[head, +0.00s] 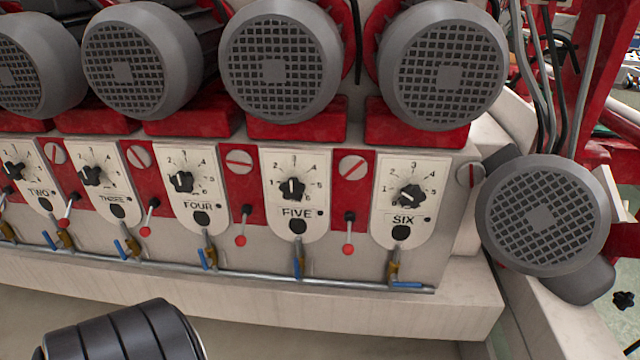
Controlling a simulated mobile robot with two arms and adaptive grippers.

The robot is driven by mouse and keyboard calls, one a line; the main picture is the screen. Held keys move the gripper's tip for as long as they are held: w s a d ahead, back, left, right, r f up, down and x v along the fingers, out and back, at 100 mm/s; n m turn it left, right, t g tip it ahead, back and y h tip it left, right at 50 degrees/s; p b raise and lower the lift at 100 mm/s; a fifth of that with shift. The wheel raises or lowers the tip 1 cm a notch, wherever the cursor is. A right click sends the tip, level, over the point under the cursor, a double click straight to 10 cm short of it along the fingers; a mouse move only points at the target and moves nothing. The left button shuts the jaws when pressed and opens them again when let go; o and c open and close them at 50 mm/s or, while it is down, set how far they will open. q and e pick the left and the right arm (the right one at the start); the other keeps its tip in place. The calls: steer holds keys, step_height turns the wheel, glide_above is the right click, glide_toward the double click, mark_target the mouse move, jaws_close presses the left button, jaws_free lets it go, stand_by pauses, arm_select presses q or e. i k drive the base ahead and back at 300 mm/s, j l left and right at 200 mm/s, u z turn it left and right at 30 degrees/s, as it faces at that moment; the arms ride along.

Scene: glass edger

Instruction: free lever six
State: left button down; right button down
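The white SIX panel (404,200) is at the right end of the machine's front, with a black knob (411,195) and a black round spot below it. A red-balled lever (348,234) hangs straight down between the FIVE panel (296,196) and the SIX panel. Under SIX, a brass valve (393,268) has a blue handle (406,285) lying nearly level along the pipe, pointing right. I cannot tell from labels which of these is lever six. Neither gripper is in view; a dark ribbed cylinder, probably mine, shows at the bottom left.
Similar panels and red-balled levers continue left. Grey motors (443,66) overhang the panels. Another motor (543,215) sticks out right of SIX. A pipe (340,282) and pale ledge (400,315) run below. The space directly before SIX looks clear.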

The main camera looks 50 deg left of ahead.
mark_target(348, 249)
steer(key=u, duration=1.3)
